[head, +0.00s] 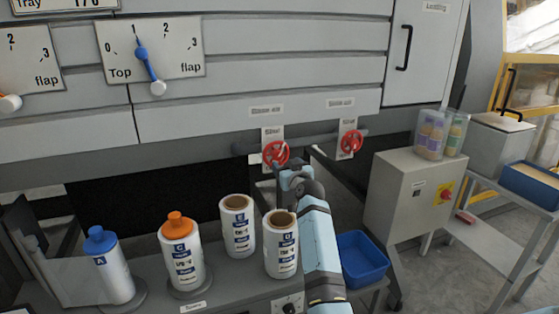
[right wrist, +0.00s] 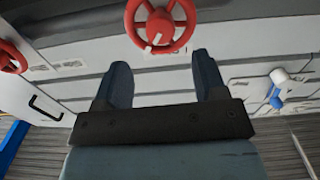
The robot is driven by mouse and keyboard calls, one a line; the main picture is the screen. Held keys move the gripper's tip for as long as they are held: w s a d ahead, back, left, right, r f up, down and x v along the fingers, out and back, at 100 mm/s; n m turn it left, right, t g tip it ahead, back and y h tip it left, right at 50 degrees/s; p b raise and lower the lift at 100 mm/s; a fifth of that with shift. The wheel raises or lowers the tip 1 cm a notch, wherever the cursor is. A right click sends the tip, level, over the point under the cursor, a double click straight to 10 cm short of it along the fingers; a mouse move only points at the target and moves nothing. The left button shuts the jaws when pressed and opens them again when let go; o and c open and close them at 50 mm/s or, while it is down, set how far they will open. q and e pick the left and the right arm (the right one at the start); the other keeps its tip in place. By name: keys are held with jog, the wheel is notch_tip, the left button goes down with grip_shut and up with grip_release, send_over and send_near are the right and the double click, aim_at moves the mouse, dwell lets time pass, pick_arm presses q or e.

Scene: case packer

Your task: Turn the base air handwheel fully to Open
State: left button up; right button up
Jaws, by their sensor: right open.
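Two red handwheels sit on a pipe along the machine's lower front: a left handwheel (head: 275,152) and a right handwheel (head: 351,141). Each has a white plate behind it and a label above; the labels are too small to read surely. My right gripper (head: 290,180) is just below the left handwheel, partly hidden by its own arm. In the right wrist view, the open fingers (right wrist: 162,68) point at a red wheel (right wrist: 159,24) with a pale pointer. The wheel lies beyond the fingertips, not between them. My left gripper is not in view.
Several bottles and rolls, including an orange-capped bottle (head: 180,252), stand on the ledge left of my right arm. A blue bin (head: 361,260) is right of the arm. A grey control box (head: 405,197) stands further right. Flap dials (head: 150,50) are above left.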

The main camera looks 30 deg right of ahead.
aim_at(278, 156)
jog(key=x, duration=0.6)
jog(key=shift+w, duration=0.15)
jog(key=shift+c, duration=0.2)
jog(key=c, duration=0.9)
